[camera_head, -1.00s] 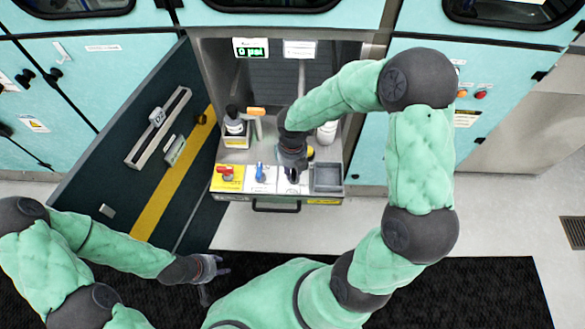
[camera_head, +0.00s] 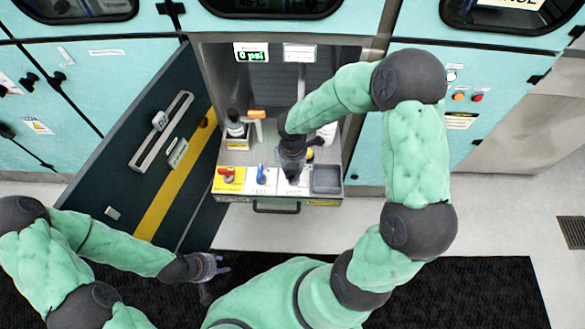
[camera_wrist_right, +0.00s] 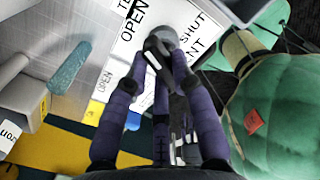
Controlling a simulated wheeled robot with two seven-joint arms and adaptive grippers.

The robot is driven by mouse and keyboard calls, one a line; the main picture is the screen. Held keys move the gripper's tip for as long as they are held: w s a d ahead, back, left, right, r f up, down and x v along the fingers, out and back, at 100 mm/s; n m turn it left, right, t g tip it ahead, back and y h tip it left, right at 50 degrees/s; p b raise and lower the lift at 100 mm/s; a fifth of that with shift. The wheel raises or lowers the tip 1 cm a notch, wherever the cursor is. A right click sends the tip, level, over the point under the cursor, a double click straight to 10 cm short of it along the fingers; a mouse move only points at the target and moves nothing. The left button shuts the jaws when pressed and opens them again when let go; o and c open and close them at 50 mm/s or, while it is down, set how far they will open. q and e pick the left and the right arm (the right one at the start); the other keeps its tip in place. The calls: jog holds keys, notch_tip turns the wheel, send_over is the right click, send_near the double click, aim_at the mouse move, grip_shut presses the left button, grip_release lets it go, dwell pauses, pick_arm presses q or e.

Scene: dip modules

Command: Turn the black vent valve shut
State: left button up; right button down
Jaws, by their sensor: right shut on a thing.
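The black vent valve (camera_wrist_right: 158,52) shows in the right wrist view as a dark handle between my fingertips, over a white label with OPEN and SHUT printed on it. My right gripper (camera_wrist_right: 160,62) is shut on it. In the head view my right gripper (camera_head: 293,176) reaches down over the white label and hides most of the valve, so its exact angle cannot be told. My left gripper (camera_head: 222,263) is open and empty, low over the black mat, well away from the panel.
A red valve (camera_head: 228,174) on a yellow label and a blue valve (camera_head: 262,175) stand left of my right gripper. A grey tray (camera_head: 327,180) is to its right. Bottles (camera_head: 234,124) stand behind. The display (camera_head: 251,53) reads 0 psi. An open door (camera_head: 130,160) stands left.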

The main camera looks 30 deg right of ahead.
jog(key=m, duration=0.6)
jog(key=shift+d+m+p, duration=0.15)
jog(key=shift+m+p, duration=0.15)
jog(key=m, duration=0.6)
jog(key=shift+d+b, duration=0.1)
jog(key=shift+b, duration=0.2)
jog(key=shift+m, duration=0.4)
jog(key=c, duration=1)
grip_release()
jog(key=shift+c, duration=0.2)
notch_tip(320, 180, up, 12)
jog(key=shift+s, duration=0.1)
